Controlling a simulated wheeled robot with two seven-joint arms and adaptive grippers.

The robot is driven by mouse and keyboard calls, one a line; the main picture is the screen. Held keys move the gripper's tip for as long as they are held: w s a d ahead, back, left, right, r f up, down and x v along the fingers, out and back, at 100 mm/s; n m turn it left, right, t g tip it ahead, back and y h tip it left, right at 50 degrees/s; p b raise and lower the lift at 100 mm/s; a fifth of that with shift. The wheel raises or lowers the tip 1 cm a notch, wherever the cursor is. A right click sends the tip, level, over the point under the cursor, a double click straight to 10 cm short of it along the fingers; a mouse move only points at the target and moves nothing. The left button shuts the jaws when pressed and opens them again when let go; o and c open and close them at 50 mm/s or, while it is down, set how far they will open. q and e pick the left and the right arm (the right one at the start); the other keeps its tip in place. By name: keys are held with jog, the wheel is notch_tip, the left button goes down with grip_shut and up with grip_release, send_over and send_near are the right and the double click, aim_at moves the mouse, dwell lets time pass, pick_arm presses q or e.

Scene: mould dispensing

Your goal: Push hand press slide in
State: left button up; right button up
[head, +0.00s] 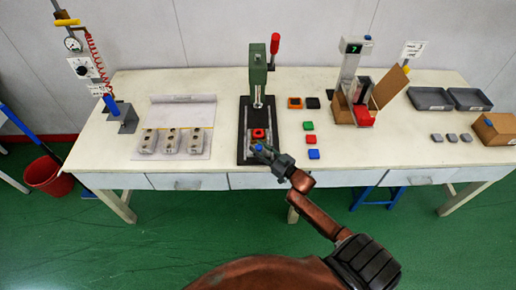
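The green hand press (258,76) stands on a dark base plate (244,140) near the middle of the table, its red-topped lever (275,44) upright at the right. A red piece (259,134) sits on the slide area below the press column, towards the front of the base. My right gripper (262,151) is at the front end of the base, just in front of the red piece. Its fingers are small here, and I cannot tell whether they are open or touch the slide. My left gripper is not in view.
Green, red and blue blocks (309,140) lie right of the press, with orange and black frames behind. A dispenser with a cardboard box (342,108) stands further right. Grey moulds (171,141) lie on the left. Grey trays (430,98) are far right.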

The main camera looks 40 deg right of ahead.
jog(key=s+d, duration=0.1)
jog(key=s, duration=1.1)
jog(key=shift+d, duration=0.4)
